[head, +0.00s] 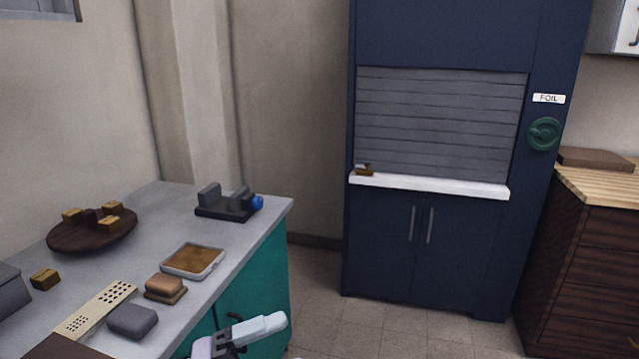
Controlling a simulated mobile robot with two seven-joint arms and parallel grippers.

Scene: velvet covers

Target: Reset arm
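Part of one of my arms (235,335), white and dark grey, rises from the bottom edge in front of the teal cabinet. It looks like my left arm. My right gripper is not in view.
The grey counter (150,205) at left holds a round dark board (75,238) with small golden blocks, a black device (230,206), a tray with brown filling (193,261) and a grey block (132,320). A blue cabinet (380,240) has a closed shutter (440,120). Floor between is clear.

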